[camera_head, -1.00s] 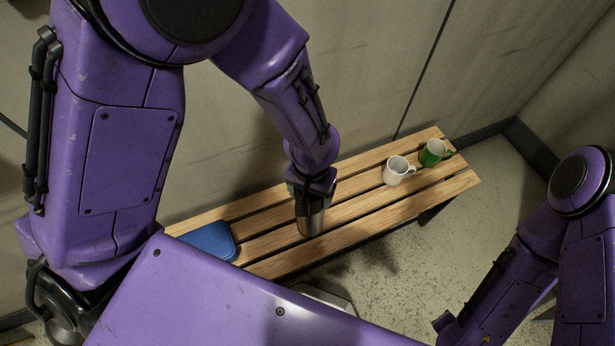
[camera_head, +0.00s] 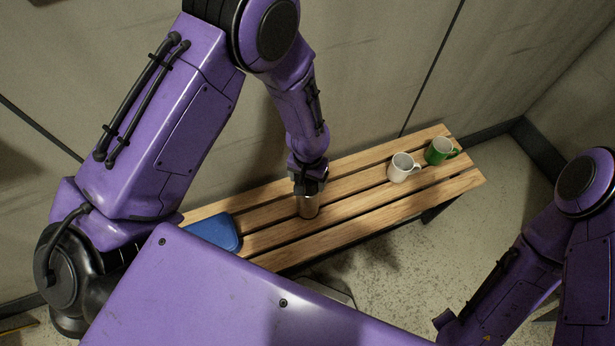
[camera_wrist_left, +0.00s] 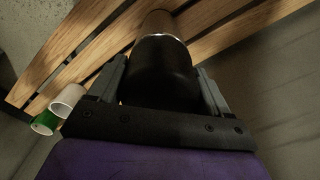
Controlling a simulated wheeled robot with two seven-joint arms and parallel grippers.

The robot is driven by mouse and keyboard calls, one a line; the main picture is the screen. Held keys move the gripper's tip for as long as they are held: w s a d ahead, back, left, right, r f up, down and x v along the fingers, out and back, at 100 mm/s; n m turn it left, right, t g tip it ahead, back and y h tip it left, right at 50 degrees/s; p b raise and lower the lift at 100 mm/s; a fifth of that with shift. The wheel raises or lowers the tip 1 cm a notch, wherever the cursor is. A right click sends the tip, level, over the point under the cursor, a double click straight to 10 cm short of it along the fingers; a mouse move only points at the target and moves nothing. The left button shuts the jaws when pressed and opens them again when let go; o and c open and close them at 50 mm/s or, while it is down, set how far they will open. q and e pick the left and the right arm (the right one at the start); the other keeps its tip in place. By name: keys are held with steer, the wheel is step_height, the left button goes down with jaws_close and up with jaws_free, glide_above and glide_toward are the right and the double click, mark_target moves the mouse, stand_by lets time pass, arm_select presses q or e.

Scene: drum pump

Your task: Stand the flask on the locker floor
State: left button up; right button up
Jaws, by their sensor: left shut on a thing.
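The flask (camera_head: 308,207) is a steel cylinder with a dark upper part, upright at the wooden bench. Its dark part (camera_wrist_left: 163,70) fills the space between my left gripper's fingers in the left wrist view. My left gripper (camera_head: 307,187) is shut on the flask from above. Whether the flask's base touches the slats is hard to tell. My right arm shows at the right of the head view, but its gripper is out of view. No locker floor can be made out.
The slatted bench (camera_head: 345,208) runs along the wall. A white mug (camera_head: 402,168) and a green mug (camera_head: 438,151) stand at its right end. A blue case (camera_head: 214,233) lies on its left part. Speckled floor (camera_head: 400,255) is open in front.

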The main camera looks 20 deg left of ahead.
arm_select(q)
steer(key=o, duration=1.7)
